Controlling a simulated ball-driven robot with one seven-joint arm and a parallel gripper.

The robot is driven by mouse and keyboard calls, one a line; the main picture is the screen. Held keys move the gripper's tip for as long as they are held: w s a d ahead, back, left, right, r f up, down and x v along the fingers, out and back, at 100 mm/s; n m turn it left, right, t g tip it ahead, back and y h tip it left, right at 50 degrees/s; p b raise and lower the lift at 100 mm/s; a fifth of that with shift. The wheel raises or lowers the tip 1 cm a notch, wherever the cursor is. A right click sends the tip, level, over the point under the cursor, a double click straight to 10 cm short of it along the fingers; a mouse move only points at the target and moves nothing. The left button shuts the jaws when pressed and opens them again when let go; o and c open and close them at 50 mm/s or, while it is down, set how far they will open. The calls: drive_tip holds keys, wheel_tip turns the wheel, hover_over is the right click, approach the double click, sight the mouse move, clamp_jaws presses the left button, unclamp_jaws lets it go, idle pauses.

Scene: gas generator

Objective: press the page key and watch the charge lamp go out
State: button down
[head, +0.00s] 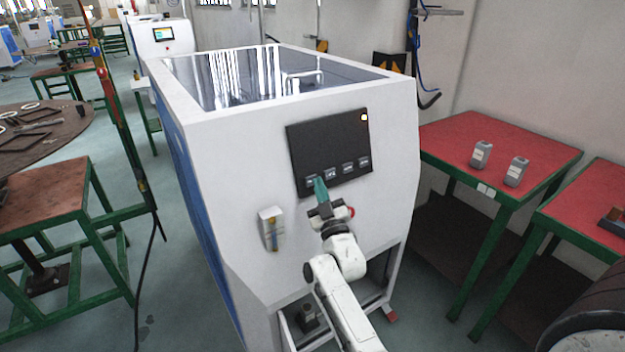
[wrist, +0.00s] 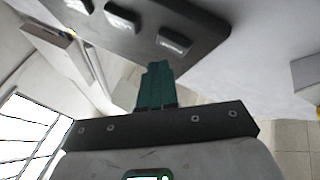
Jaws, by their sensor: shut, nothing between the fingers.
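A black control panel (head: 328,148) is set in the front of the white generator cabinet (head: 235,160). A row of several grey keys (head: 348,168) runs along its lower edge; their labels are too small to read, so I cannot tell which is the page key. A small lamp (head: 364,117) at the panel's top right glows yellow. My gripper (head: 319,182) is shut and empty, its teal fingers at the lower left of the panel, by the leftmost keys. In the wrist view the fingertips (wrist: 158,66) are close to an end key (wrist: 174,44); I cannot tell whether they touch.
A red knob (head: 351,212) sits just right of my gripper. A small box (head: 271,228) is on the cabinet front to the left. Red-topped tables (head: 500,141) with two grey containers (head: 482,154) stand at right; a brown-topped table (head: 40,200) stands at left.

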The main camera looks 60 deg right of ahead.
drive_tip(key=shift+s+a+r+p, duration=0.25)
drive_tip(key=shift+s+a+p, duration=0.2)
drive_tip(key=shift+s, duration=0.25)
drive_tip(key=shift+s+a+r+p, duration=0.2)
drive_tip(key=shift+s+a+p, duration=0.25)
drive_tip(key=shift+s, duration=0.2)
drive_tip(key=shift+s+a+r+p, duration=0.3)
drive_tip(key=shift+s+p, duration=0.2)
drive_tip(key=shift+s, duration=0.2)
drive_tip(key=w+a+f+n+g+y, duration=0.2)
drive_tip(key=w+a+f+y, duration=0.1)
drive_tip(key=a+f+y, duration=0.5)
drive_tip(key=w+a+f+n+g+y, duration=0.15)
drive_tip(key=a+f+y, duration=0.4)
drive_tip(key=a, duration=0.55)
drive_tip(key=s+a+f+g+y, duration=0.1)
drive_tip(key=s+a+f+g, duration=0.1)
drive_tip(key=s+a+g, duration=0.4)
drive_tip(key=s+a+f+g+y, duration=0.2)
drive_tip(key=s+a+g, duration=0.3)
drive_tip(key=s, duration=0.9)
drive_tip(key=a+f, duration=0.1)
drive_tip(key=a, duration=0.2)
drive_tip(key=shift+s+a+g, duration=0.15)
drive_tip(key=shift+a+g, duration=0.2)
drive_tip(key=shift+a, duration=0.05)
